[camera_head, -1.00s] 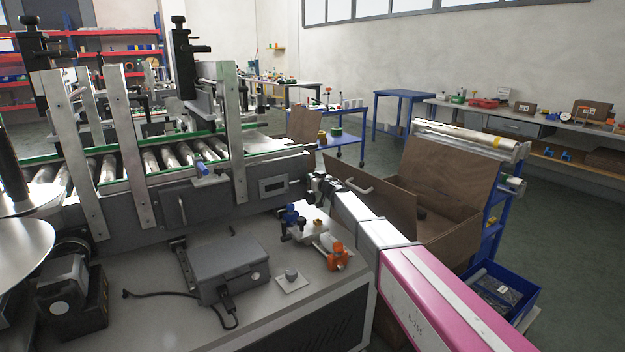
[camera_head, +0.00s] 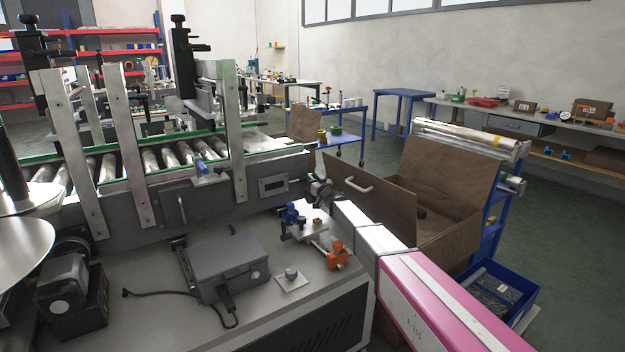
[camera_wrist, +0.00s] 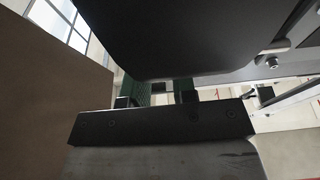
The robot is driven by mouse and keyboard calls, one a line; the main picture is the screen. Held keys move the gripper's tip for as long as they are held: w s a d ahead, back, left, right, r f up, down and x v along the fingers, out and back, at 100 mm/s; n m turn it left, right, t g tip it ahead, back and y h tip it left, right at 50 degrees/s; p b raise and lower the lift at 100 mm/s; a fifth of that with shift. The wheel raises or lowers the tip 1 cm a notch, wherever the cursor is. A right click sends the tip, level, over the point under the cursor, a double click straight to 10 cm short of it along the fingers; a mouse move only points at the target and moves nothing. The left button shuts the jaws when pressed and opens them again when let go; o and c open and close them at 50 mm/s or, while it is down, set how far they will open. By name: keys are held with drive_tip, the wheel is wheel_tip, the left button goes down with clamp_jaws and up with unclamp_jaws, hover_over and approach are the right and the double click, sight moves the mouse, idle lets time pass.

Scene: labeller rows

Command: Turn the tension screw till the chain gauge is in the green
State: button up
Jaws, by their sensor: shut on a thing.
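The roller conveyor (camera_head: 150,222) of the labeller fills the left of the head view. A small framed window (camera_head: 272,186), which looks like the chain gauge, sits on its grey side near the right end; its reading is too small to tell. My gripper (camera_head: 313,181) is at the conveyor's right end, just right of this window. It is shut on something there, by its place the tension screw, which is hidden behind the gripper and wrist. In the wrist view, dark parts of my gripper and the machine fill the middle; neither the screw nor the gauge can be made out.
A grey box (camera_head: 228,268) with a cable, a small knob plate (camera_head: 292,279) and a blue and orange fixture (camera_head: 336,255) are on the bench below my arm. A brown open box (camera_head: 440,195) stands close on its right. A blue crate (camera_head: 503,290) is lower right.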

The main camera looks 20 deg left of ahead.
drive_tip(key=o, duration=0.6)
drive_tip(key=shift+o, duration=0.2)
drive_tip(key=v, duration=1.1)
drive_tip(key=shift+s, duration=0.15)
